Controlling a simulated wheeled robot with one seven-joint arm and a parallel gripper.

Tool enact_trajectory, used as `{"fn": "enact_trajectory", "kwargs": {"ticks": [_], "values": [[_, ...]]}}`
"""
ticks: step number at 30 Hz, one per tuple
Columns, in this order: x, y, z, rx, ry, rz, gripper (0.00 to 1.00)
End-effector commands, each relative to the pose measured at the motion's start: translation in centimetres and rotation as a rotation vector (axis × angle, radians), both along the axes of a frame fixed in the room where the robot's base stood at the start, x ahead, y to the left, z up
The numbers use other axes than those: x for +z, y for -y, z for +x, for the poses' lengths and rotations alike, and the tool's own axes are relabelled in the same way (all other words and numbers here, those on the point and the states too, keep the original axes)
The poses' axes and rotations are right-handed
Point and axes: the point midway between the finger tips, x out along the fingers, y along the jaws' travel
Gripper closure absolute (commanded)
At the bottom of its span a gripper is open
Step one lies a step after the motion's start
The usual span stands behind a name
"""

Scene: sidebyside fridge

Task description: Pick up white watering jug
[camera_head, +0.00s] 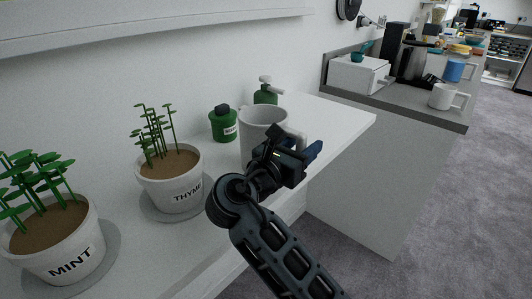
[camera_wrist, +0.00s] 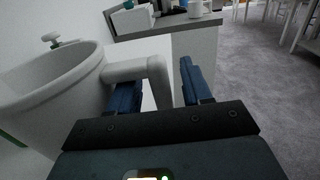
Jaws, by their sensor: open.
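The white watering jug (camera_head: 262,124) stands on the white counter, partly hidden behind my gripper (camera_head: 308,151) in the head view. In the wrist view the jug (camera_wrist: 55,90) fills the left side, with its open rim and its handle (camera_wrist: 138,68) reaching right. My gripper (camera_wrist: 160,90) is open, with its blue fingers on either side of the handle's downward part. The left finger lies between the jug's body and that part, partly hidden by the handle. I cannot tell whether either finger touches it.
A thyme pot (camera_head: 174,183) and a mint pot (camera_head: 66,246) stand on the counter (camera_head: 345,118) to the left. A green jar (camera_head: 223,125) and a green pump bottle (camera_head: 266,93) are behind the jug. A grey-topped counter (camera_head: 420,103) with kitchenware lies beyond. A shelf (camera_head: 150,27) hangs above.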

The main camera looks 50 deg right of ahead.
Motion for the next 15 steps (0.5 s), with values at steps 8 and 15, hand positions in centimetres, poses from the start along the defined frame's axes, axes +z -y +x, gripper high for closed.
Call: {"fn": "enact_trajectory", "kwargs": {"ticks": [8,15], "values": [[-0.11,1.34,0.07,0.001,-0.001,0.0,0.51],[-0.12,1.31,0.07,0.001,-0.001,0.0,0.64]]}}
